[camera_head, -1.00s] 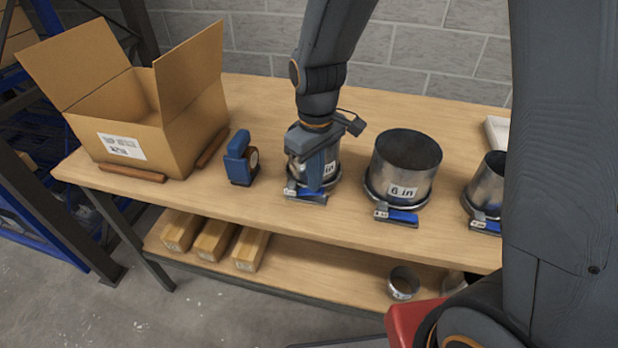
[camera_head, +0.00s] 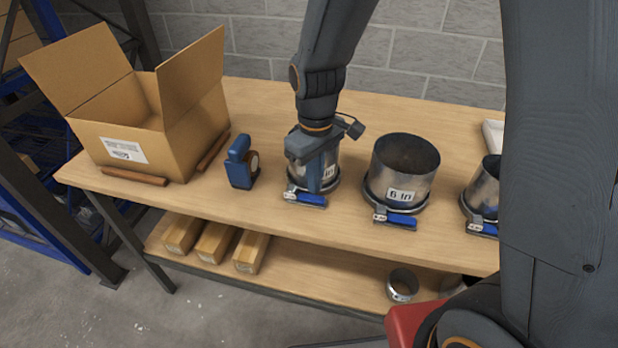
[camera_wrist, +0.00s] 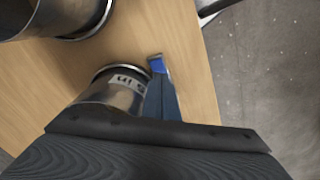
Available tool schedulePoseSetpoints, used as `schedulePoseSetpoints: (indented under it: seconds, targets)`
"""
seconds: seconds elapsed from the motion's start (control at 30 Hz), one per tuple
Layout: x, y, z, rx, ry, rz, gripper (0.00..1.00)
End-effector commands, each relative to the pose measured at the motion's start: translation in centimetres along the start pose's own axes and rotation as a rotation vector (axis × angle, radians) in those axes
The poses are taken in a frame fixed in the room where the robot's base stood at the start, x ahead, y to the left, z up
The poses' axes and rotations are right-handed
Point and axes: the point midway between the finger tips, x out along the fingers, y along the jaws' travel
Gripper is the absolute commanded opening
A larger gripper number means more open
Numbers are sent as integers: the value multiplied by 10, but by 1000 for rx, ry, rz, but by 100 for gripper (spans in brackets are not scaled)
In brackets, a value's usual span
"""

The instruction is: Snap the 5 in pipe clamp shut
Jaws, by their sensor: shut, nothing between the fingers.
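A metal pipe (camera_head: 332,158) stands on the bench under my gripper. In the wrist view the shut fingers (camera_wrist: 160,85) reach beside the pipe (camera_wrist: 108,94) to the blue handle (camera_wrist: 157,64). I cannot tell whether they touch it, or whether the latch is closed.
A pipe marked "6 in" (camera_head: 405,165) with its own blue-handled clamp stands to the right, and another pipe (camera_head: 480,195) beyond it. A blue tool (camera_head: 240,163) and an open cardboard box (camera_head: 150,130) stand to the left. Bench front edge is close.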

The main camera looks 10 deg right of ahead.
Motion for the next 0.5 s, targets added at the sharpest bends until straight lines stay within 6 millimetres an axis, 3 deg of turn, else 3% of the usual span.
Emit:
schedulePoseSetpoints:
  seconds: [0.5]
  targets:
    - [-50,0,1,0,0,0,0]
